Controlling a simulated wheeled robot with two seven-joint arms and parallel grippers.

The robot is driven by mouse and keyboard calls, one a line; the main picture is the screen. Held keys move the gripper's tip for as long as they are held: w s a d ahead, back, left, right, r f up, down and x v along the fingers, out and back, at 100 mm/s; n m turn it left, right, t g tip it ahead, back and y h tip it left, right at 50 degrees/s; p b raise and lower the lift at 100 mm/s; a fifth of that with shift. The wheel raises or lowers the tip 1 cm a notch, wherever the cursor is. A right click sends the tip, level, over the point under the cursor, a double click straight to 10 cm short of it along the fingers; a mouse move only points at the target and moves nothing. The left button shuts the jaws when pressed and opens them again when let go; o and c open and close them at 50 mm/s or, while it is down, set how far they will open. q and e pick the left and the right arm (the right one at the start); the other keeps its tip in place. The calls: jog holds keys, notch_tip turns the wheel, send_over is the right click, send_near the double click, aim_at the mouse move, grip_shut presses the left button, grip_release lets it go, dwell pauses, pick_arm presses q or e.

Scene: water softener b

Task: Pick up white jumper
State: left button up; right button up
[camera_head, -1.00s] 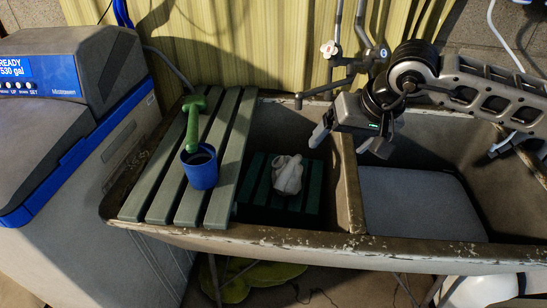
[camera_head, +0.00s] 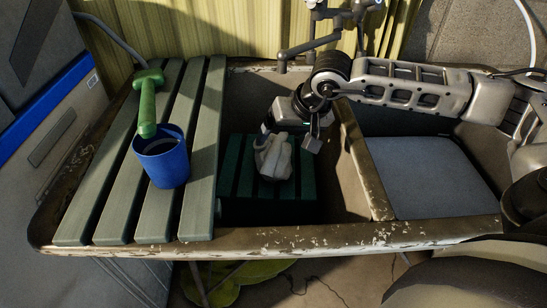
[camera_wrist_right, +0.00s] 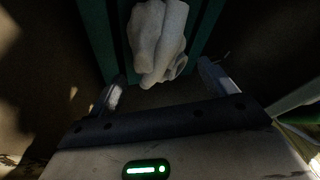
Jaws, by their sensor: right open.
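The white jumper (camera_head: 272,157) is a crumpled white bundle on a dark green slatted crate (camera_head: 243,184) inside the left basin of the sink. It also shows in the right wrist view (camera_wrist_right: 158,38), lying on the green slats ahead of the fingers. My right gripper (camera_head: 288,142) is down in the left basin, at the far side of the jumper. In the right wrist view the fingers (camera_wrist_right: 165,88) are spread apart with nothing between them, and the jumper lies just beyond them. My left gripper is not in view.
A grey-green slatted board (camera_head: 203,150) covers the basin's left end, holding a blue cup (camera_head: 163,163) and a green-handled tool (camera_head: 147,105). A divider (camera_head: 368,170) separates the right basin, which holds a grey panel (camera_head: 425,180). Faucet pipes (camera_head: 300,48) stand behind.

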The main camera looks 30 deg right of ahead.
aim_at(274, 155)
jog(key=x, duration=0.2)
jog(key=shift+w+f, duration=0.2)
jog(key=shift+f, duration=0.1)
jog(key=shift+s+x, duration=0.15)
jog(key=shift+x, duration=1.1)
jog(key=shift+s+x, duration=0.15)
jog(key=shift+x, duration=1.15)
jog(key=shift+a+f+b, duration=0.15)
jog(key=shift+b, duration=0.15)
jog(key=c, duration=0.8)
